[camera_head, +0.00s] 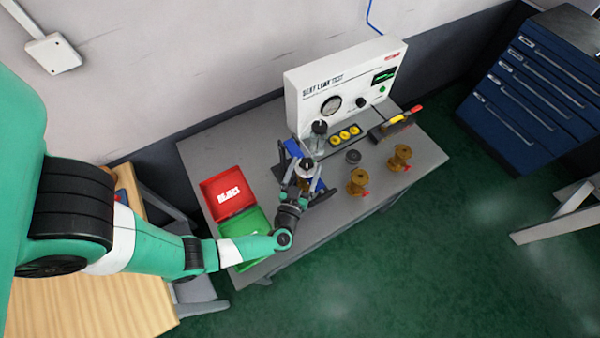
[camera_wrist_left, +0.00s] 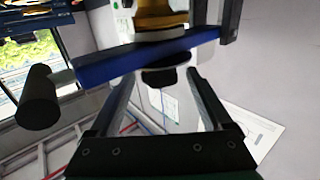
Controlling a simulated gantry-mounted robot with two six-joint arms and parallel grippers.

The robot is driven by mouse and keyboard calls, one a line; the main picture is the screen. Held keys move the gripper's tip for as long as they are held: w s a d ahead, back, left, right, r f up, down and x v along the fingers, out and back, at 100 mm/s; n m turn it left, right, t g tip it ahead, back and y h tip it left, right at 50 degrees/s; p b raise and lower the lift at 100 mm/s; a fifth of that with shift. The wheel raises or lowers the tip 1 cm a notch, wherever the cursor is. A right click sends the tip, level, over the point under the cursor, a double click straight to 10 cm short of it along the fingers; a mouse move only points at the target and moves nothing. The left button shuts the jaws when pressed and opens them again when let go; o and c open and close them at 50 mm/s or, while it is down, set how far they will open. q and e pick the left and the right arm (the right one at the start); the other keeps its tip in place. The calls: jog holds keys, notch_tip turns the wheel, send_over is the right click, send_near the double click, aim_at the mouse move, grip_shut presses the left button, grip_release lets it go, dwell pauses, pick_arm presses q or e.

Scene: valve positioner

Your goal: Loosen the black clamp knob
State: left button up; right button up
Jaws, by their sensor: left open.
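The clamp (camera_head: 292,148) shows blue parts on the grey bench, with a brass and pale part between them in the head view. My left gripper (camera_head: 302,180) is at the near side of it and hides part of it. In the left wrist view a blue bar (camera_wrist_left: 105,65) crosses above the fingers, with brass above it. A black round part (camera_wrist_left: 165,77), possibly the clamp knob, lies under the bar between the two open fingers of the left gripper (camera_wrist_left: 162,88). I cannot tell whether the fingers touch it. A black cylinder (camera_wrist_left: 38,98) on a rod hangs at the left.
A white leak test panel (camera_head: 345,85) stands behind the clamp. Brass valve parts (camera_head: 358,182) (camera_head: 400,158) and a dark round part (camera_head: 353,157) stand to the right. A red tray (camera_head: 210,187) and a green tray (camera_head: 232,222) lie at the left. The bench front is clear.

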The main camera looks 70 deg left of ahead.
pick_arm(q)
jog(key=v, duration=0.6)
jog(key=shift+s+d, duration=0.2)
